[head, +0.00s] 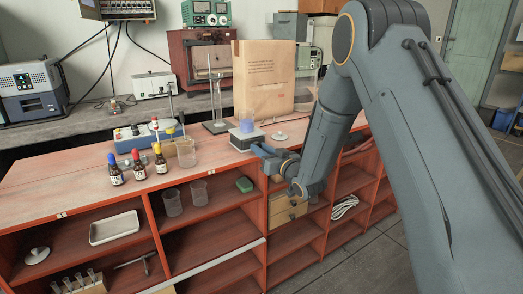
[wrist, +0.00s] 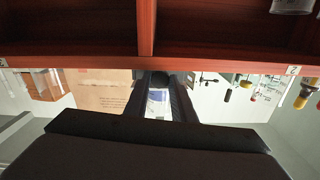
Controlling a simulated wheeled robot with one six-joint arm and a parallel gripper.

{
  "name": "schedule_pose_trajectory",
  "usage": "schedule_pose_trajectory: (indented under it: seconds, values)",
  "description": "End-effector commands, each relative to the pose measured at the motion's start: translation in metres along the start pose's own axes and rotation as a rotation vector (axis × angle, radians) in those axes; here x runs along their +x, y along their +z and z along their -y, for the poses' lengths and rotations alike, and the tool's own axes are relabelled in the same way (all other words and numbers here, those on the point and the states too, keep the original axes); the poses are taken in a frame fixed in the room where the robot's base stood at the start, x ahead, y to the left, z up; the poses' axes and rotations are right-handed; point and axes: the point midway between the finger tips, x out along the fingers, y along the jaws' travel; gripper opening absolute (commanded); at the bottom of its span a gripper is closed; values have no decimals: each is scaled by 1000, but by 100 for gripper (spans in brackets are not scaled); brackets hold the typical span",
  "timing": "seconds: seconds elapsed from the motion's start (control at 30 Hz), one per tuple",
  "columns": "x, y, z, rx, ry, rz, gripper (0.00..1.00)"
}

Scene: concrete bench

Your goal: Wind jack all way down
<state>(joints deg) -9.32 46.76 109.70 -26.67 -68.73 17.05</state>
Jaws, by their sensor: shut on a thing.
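The jack (head: 243,139) is a low grey block on the bench top, near the front edge. A clear beaker with blue liquid (head: 247,125) stands upright on it. My gripper (head: 259,151) reaches in from the right at the jack's front side and is shut on what seems to be its knob. The fingers cover the knob in the head view. In the upside-down wrist view, my gripper (wrist: 159,95) points at the bench, with a dark part between the fingers and a pale, bluish area behind. I cannot tell the exact grip or the jack's height.
A brown paper bag (head: 265,80) stands behind the jack, and a round metal lid (head: 281,137) lies to its right. A glass cylinder on a base (head: 215,126), an empty beaker (head: 186,152) and dropper bottles (head: 138,166) stand left. Wooden shelves (head: 210,220) lie below the bench edge.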

Motion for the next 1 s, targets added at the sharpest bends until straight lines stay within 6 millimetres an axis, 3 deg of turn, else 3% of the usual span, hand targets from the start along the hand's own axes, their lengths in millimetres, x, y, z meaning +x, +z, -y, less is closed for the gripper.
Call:
schedule_pose_trajectory:
  seconds: [0.4, 0.8, 0.83, 0.93, 1.0]
  values:
    - [0, 1, 0, -355, 0, 0, 1]
    - [0, 0, 0, -397, 0, 0, 1]
    - [0, 0, 0, -397, 0, 0, 26]
    - [0, 0, 0, -397, 0, 0, 42]
    - [0, 0, 0, -396, 0, 0, 42]
